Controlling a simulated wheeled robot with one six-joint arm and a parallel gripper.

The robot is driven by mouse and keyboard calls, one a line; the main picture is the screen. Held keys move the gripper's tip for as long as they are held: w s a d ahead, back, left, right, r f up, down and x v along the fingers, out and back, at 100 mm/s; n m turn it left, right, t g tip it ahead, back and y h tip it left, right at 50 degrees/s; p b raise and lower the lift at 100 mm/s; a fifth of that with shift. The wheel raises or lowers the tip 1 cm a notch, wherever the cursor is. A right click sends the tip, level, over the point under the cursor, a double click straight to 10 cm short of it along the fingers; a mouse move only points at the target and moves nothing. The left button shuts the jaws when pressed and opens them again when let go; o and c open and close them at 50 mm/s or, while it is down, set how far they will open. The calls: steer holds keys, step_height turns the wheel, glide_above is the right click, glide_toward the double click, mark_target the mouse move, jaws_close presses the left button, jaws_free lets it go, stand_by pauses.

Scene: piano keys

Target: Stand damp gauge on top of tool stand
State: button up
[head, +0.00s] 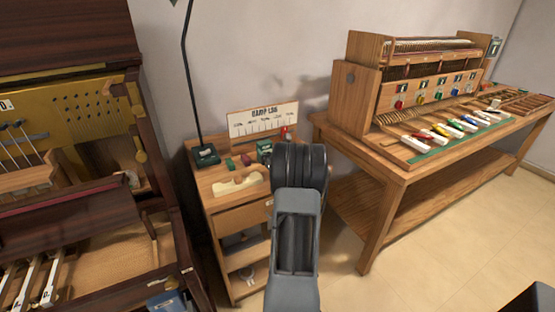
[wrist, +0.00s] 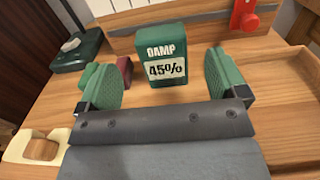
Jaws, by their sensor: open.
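The damp gauge is a dark green box with a white "45%" label, upright in the wrist view (wrist: 167,52). In the head view its green top (head: 264,147) shows just left of my arm. It stands on the wooden top (head: 213,177) of a small cabinet with a drawer and shelves, which looks to be the tool stand. My gripper (wrist: 164,76) is open and empty, its green-padded fingers left and right of the gauge, with gaps on both sides. The gauge sits ahead, around the fingertips; exact depth is unclear. My arm hides the gripper in the head view.
A "DAMP LOG" board (head: 263,119) stands behind, with a red piece (wrist: 245,14) at its right. Left are a dark green lamp base (head: 206,155), small green and maroon blocks and a cream piece (head: 238,184). An open piano flanks left, a workbench (head: 390,168) right.

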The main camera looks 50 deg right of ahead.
steer(key=v, duration=0.5)
steer(key=shift+s, duration=0.15)
steer(key=w+a+r+n+g+y, duration=0.1)
steer(key=w+a+n+g+y, duration=0.15)
steer(key=a+n+y, duration=1)
steer(key=w+a+r+n+g+y, duration=0.2)
steer(key=a+n, duration=0.5)
steer(key=a, duration=1.2)
steer(key=s+a+f+n+g, duration=0.2)
steer(key=s+a+n+g, duration=0.4)
steer(key=s+a+n, duration=0.25)
steer(key=s+a+n+g+h, duration=0.1)
steer(key=s+n+g+h, duration=0.2)
steer(key=s+n+h, duration=0.4)
steer(key=s+n, duration=0.2)
steer(key=n, duration=0.3)
steer(key=shift+s+a+f+h, duration=0.35)
steer(key=shift+s, duration=0.05)
